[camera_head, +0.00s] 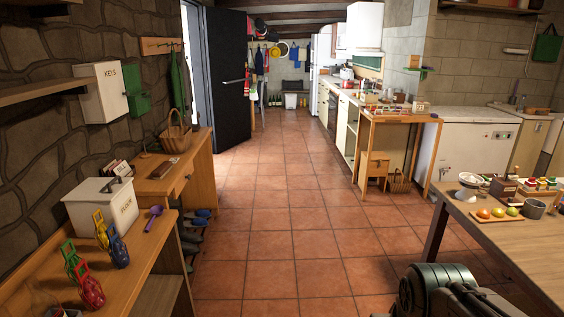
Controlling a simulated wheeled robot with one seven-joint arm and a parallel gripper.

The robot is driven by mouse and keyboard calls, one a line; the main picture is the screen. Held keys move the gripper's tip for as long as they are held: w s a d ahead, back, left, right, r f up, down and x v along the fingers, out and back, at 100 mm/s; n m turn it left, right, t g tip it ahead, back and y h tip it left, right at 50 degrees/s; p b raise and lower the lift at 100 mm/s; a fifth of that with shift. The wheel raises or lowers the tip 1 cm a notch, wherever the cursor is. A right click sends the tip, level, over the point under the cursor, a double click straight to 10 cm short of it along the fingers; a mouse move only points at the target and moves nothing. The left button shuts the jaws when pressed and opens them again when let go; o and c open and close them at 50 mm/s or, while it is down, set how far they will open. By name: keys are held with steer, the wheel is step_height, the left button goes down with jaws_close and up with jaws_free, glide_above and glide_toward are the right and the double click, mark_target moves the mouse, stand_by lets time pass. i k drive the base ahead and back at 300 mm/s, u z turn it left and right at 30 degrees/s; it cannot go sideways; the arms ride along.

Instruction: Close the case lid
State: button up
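I cannot make out a case with an open lid for certain. A white lidded box (103,207) with dark lettering and a handle on top stands on the left wooden bench; its lid looks shut. A small dark wooden box (503,189) stands on the right table, too small to tell whether it has a lid. Part of my arm (440,289), dark green and grey, shows at the bottom right, beside the right table. Its fingertips are not visible, so my gripper cannot be seen.
Red, blue, green and yellow lantern-like objects (91,290) and a purple scoop (153,217) are on the left bench. A wicker basket (174,140) stands behind. Fruit on a board (497,214) lies on the right table. The tiled floor (270,235) between is clear; a dark door (229,80) stands open.

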mark_target(188, 122)
steer(key=u, duration=0.2)
steer(key=i, duration=1.6)
steer(key=u, duration=0.7)
steer(key=i, duration=2.8)
steer(key=z, duration=0.65)
steer(key=i, duration=1.6)
steer(key=u, duration=0.65)
steer(key=i, duration=0.65)
steer(key=u, duration=0.25)
